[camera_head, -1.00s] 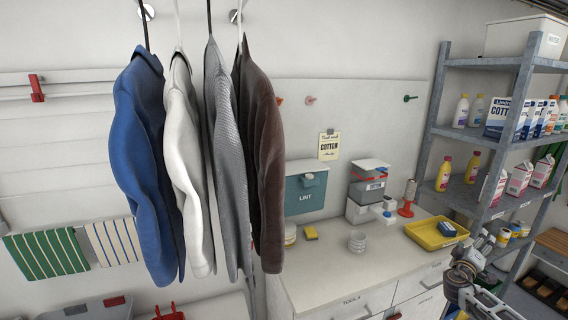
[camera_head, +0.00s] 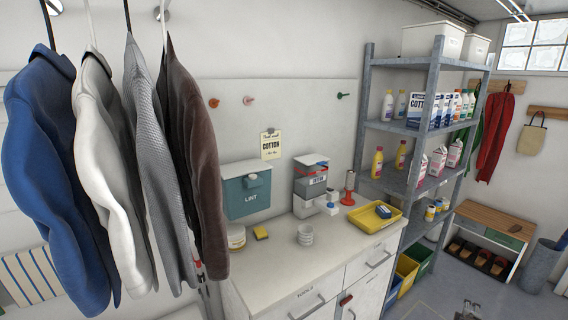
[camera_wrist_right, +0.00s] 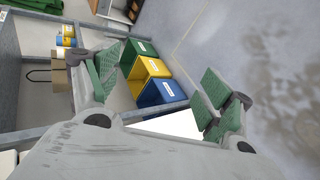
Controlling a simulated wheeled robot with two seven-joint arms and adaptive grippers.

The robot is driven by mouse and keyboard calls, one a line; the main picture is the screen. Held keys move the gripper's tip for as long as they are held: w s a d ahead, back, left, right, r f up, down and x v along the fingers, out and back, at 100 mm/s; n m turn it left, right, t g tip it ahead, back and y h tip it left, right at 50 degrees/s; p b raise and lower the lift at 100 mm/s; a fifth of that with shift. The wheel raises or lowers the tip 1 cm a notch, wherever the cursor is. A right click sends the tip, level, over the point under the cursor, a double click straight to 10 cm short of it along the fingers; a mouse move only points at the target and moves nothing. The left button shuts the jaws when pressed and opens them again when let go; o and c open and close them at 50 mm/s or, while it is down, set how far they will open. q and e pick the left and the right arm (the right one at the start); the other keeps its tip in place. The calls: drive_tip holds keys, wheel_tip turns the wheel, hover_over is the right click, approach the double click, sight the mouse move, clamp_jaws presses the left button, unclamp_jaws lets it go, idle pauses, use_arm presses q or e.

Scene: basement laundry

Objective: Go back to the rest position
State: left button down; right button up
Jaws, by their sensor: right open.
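My right gripper (camera_wrist_right: 160,92) is open in the right wrist view. Its two green-padded fingers stand wide apart with nothing between them. Behind and below them are the floor and several coloured bins. In the head view only a small grey tip, likely of my right arm (camera_head: 468,310), shows at the bottom edge, over the floor. My left gripper is not in view.
Hanging coats (camera_head: 60,170) fill the left. The counter (camera_head: 290,280) carries a yellow tray (camera_head: 365,224) and containers. A metal shelf rack (camera_head: 402,130) stands right of it, with a green bin (camera_wrist_right: 140,48) and others beside. Open floor (camera_head: 510,295) lies at right.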

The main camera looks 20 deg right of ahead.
drive_tip(key=s+d+f+g+y, duration=0.1)
drive_tip(key=s+d+f, duration=0.1)
drive_tip(key=s, duration=0.5)
drive_tip(key=s+d+f, duration=0.2)
drive_tip(key=s+f, duration=0.1)
drive_tip(key=s, duration=0.5)
drive_tip(key=s+a+f+g+y, duration=0.1)
drive_tip(key=s+a+f+y, duration=0.15)
drive_tip(key=a+f, duration=1.05)
drive_tip(key=s+a+f+m+y, duration=0.1)
drive_tip(key=a+f, duration=0.4)
drive_tip(key=a, duration=1.2)
drive_tip(key=s+a+f+m+y, duration=0.1)
drive_tip(key=s+a+f+y, duration=0.2)
drive_tip(key=a, duration=1.5)
drive_tip(key=s+a+f+m+y, duration=0.1)
drive_tip(key=a+f, duration=0.8)
drive_tip(key=a, duration=0.9)
drive_tip(key=shift+s+f+g+y, duration=0.25)
drive_tip(key=shift+s+g+y, duration=0.2)
drive_tip(key=shift+y, duration=0.2)
